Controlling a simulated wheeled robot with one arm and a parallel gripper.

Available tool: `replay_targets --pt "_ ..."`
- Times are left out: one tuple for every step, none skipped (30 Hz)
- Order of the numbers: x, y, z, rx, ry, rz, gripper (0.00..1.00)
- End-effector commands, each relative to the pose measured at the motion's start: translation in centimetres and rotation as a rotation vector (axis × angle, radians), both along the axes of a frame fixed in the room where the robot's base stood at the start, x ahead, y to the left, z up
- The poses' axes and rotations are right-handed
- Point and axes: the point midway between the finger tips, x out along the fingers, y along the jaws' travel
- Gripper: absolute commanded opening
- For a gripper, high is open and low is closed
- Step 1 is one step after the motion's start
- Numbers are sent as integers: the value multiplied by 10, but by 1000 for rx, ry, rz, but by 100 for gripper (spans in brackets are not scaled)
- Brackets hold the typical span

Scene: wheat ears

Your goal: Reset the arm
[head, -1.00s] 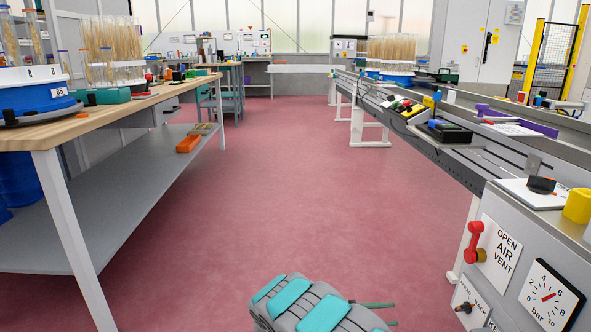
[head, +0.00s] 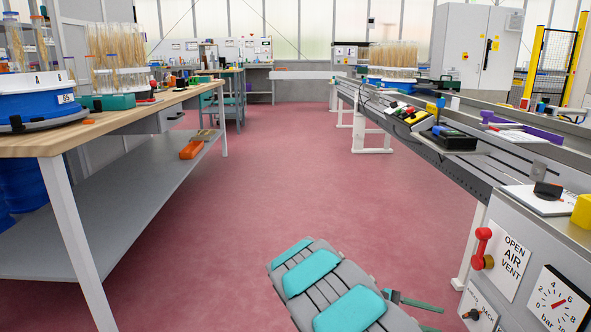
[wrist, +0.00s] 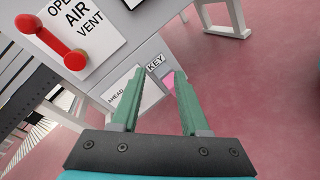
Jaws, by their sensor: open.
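My gripper (wrist: 155,100) shows in the wrist view with its two green fingers apart and nothing between them. Past the fingers are the grey cabinet side, a label reading KEY (wrist: 155,62) with a pink patch below it, and the red floor. In the head view my arm (head: 325,285), grey with teal pads, rises from the bottom edge. The green fingers (head: 415,300) show at its right, over the floor and to the left of the cabinet.
A cabinet with a red vent handle (head: 482,248) and a pressure gauge (head: 556,303) stands close on the right. A long conveyor (head: 470,165) runs back from it. A wooden-topped bench (head: 60,139) stands on the left. The red floor (head: 270,175) between them is clear.

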Motion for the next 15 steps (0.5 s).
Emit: replay_targets --pt "-14 -6 14 21 -30 -36 45" --pt "-22 -8 18 38 -44 -58 45" --pt "-32 -11 25 61 -65 -85 45" --pt "-40 -13 30 79 -82 -106 45" --pt "-48 -14 34 94 -96 -125 45" --pt "-60 -16 38 118 -113 -154 45" --pt "-68 -17 42 135 -130 -174 45" --pt "-77 -17 45 156 -145 -193 45" --pt "-87 -17 49 180 -165 -218 45" --pt "-95 -16 52 200 -182 -236 45" --pt "-104 -16 55 220 -196 -254 45" --pt "-115 -15 56 249 -214 -280 45" --pt "-123 -14 59 270 -231 -296 45" --pt "-131 -12 60 292 -247 -311 45" --pt "-140 -9 62 322 -268 -331 45"
